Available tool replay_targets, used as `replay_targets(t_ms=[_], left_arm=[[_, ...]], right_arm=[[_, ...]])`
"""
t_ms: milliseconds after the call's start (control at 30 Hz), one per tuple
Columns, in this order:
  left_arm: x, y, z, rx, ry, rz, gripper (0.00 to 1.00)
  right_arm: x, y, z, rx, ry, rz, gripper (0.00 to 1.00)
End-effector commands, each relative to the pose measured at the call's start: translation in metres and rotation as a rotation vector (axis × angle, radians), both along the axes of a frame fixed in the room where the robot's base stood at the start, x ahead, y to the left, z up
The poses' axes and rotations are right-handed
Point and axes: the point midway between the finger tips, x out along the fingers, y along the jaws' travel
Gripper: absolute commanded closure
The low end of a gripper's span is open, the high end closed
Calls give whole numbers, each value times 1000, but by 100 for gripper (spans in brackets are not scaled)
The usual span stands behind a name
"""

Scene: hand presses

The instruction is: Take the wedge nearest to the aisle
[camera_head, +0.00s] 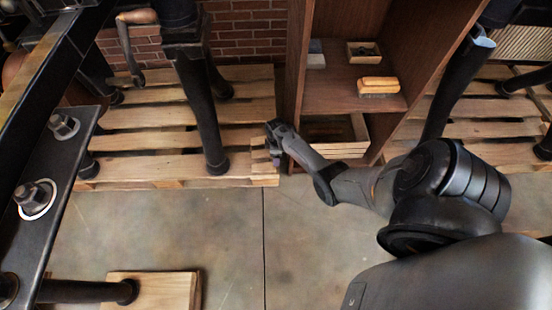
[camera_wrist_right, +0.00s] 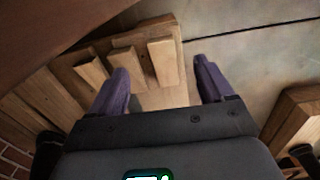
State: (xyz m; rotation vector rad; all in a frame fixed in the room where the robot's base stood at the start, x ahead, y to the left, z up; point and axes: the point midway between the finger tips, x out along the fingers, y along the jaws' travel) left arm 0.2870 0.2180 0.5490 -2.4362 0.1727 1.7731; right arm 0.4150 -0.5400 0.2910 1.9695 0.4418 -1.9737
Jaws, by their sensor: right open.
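Three pale wooden wedges stand side by side on a corner of the wooden pallet (camera_head: 150,172). In the right wrist view they are the left wedge (camera_wrist_right: 92,72), the middle wedge (camera_wrist_right: 127,66) and the right wedge (camera_wrist_right: 165,62). The right one is closest to the bare concrete floor of the aisle. In the head view they are small and partly hidden by my right gripper (camera_head: 273,152). That gripper is open and empty, its purple fingers pointing at the wedges. The right wedge lies between the finger lines, just beyond the tips. My left gripper is out of view.
A wooden shelf unit (camera_head: 297,65) stands right beside the pallet corner. Black press legs (camera_head: 200,110) stand on the pallet.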

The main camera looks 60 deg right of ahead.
Motion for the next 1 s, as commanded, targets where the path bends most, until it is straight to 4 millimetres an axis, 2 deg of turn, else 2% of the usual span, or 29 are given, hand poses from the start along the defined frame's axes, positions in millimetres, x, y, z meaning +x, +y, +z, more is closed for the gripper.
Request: replay_targets(t_ms=[100,567,767,1000], left_arm=[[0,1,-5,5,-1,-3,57],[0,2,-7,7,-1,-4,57],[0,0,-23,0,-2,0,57],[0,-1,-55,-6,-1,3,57]], right_arm=[[1,0,-6,5,-2,2,19],[1,0,-9,7,-1,3,19],[1,0,-29,6,-1,1,19],[1,0,-67,7,-1,1,19]])
